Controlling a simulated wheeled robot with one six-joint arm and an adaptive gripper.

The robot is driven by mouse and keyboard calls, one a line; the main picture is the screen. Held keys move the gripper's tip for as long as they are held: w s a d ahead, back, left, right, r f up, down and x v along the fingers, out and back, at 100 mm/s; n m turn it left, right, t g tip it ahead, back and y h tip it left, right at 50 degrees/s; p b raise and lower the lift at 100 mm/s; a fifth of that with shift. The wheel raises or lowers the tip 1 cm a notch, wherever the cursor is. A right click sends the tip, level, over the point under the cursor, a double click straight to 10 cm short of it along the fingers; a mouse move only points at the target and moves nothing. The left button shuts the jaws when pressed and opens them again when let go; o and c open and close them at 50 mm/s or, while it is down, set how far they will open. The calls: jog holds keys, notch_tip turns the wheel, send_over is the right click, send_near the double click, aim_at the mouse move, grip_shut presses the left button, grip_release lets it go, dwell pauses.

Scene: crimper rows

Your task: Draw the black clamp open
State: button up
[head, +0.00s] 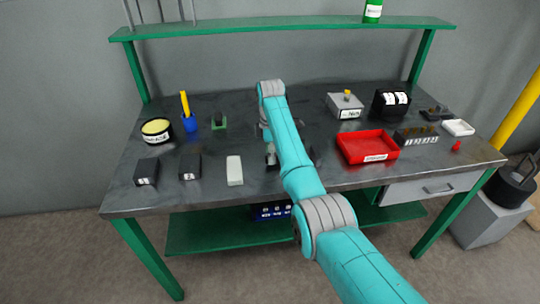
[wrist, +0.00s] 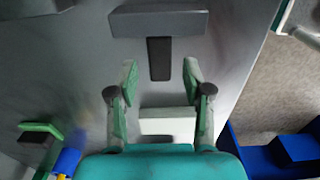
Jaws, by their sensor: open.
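In the wrist view a black bar-like handle (wrist: 159,60) stands out from a wide dark grey block (wrist: 158,21), forming a T. I take this to be the black clamp. My gripper (wrist: 161,72) is open and empty. Its green-padded fingertips lie on either side of the handle's near end in the picture, with gaps to both; I cannot tell the height between them. In the head view my gripper (head: 271,156) is partly seen beside my arm, and the clamp is mostly hidden there.
A white block (head: 234,170) also shows between my finger bases in the wrist view (wrist: 167,122). Dark boxes (head: 190,167) (head: 146,172) stand left. A green-based piece (head: 219,126) and blue cup (head: 190,123) are behind. A red tray (head: 367,147) is right.

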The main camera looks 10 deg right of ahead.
notch_tip(320, 180, up, 11)
dwell(0.4)
